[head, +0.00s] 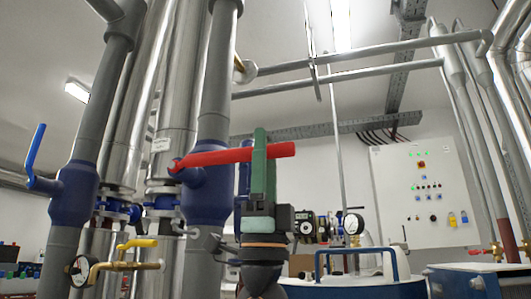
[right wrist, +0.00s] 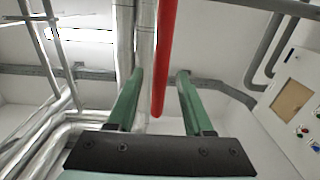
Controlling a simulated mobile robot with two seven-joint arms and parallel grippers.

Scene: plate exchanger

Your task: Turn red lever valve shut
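The red lever (head: 215,157) sticks out roughly level to the right from a blue valve body (head: 207,195) on a grey vertical pipe. My right gripper (head: 259,142) points up at the lever's outer part, and a green finger crosses in front of it. In the right wrist view the red lever (right wrist: 166,60) runs between the two green fingers (right wrist: 160,74), with a visible gap on each side. The gripper is open around the lever, not clamped on it. The other finger is mostly hidden in the head view. My left gripper is not in view.
A blue lever (head: 35,150) stands upright on another valve at the left. A yellow-handled valve (head: 137,244) and a gauge (head: 80,270) sit low left. A control cabinet (head: 425,195) is on the right wall. A blue-rimmed tank (head: 350,290) stands low right of my gripper.

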